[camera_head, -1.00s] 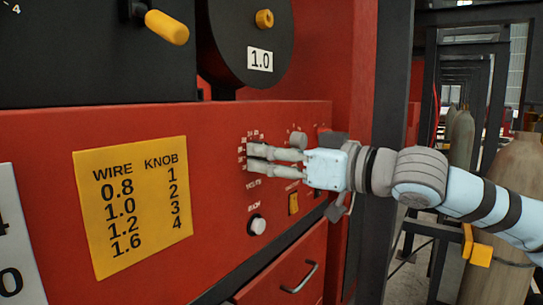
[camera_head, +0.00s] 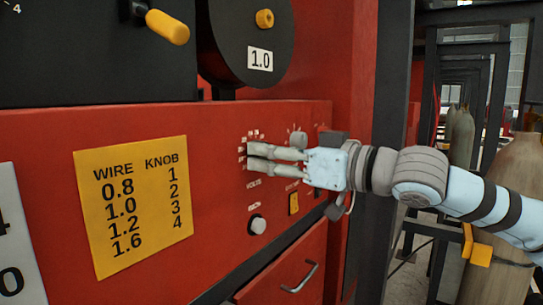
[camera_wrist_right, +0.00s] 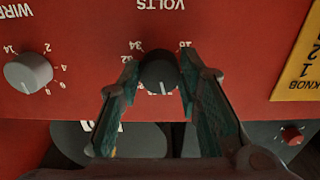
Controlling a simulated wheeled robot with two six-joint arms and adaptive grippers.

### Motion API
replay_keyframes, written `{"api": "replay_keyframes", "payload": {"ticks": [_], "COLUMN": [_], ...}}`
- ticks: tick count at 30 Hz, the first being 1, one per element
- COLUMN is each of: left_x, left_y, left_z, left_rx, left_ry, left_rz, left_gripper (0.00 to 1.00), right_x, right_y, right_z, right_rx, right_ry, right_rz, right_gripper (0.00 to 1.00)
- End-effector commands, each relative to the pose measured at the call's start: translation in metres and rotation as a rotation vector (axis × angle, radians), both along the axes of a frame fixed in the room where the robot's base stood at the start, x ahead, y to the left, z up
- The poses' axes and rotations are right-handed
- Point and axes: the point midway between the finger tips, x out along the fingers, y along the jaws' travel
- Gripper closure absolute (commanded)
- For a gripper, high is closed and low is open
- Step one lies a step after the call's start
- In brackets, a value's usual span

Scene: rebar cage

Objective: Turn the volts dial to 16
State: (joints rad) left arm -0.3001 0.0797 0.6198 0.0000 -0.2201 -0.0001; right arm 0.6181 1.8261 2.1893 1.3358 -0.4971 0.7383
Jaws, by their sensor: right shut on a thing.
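The volts dial (camera_wrist_right: 157,70) is a dark round knob on the red panel. In the right wrist view, which shows the panel upside down, its white pointer mark faces down the picture. The number 16 is printed at the upper right of the dial, with other numbers partly hidden by the fingers. My right gripper (camera_wrist_right: 158,78) is shut on the dial, one finger on each side. In the head view my right gripper (camera_head: 250,157) reaches the panel from the right and its fingers hide the dial. My left gripper is not in view.
A grey wire knob (camera_wrist_right: 28,72) sits beside the volts dial. A round push button (camera_head: 258,225) and a yellow switch (camera_head: 293,204) lie below on the panel. A yellow wire/knob chart (camera_head: 133,205) is to the left. A dark post (camera_head: 388,100) stands behind my wrist.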

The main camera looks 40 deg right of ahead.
Motion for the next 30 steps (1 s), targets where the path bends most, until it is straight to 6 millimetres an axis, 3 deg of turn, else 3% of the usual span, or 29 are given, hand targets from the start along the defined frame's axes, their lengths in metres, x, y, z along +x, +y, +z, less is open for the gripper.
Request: {"api": "replay_keyframes", "payload": {"ticks": [5,6,10,18,22,30], "left_x": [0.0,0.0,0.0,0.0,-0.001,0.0], "left_y": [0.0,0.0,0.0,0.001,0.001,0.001], "left_z": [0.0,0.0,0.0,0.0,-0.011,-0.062], "left_rx": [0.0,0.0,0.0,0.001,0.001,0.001], "left_ry": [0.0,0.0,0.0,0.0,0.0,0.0], "left_rz": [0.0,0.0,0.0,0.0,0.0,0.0], "left_gripper": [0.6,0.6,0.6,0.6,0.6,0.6], "right_x": [0.0,0.0,0.0,0.0,-0.006,-0.063], "right_y": [-0.001,-0.001,-0.001,0.0,-0.003,-0.019], "right_z": [0.002,0.002,0.001,0.0,-0.002,-0.006], "right_rx": [0.0,0.0,0.0,0.0,0.001,0.004], "right_ry": [-0.005,-0.005,-0.003,-0.001,-0.005,-0.008], "right_rz": [-0.001,-0.001,-0.001,-0.001,-0.006,-0.001], "right_gripper": [0.96,0.67,0.48,0.48,0.48,0.48]}}
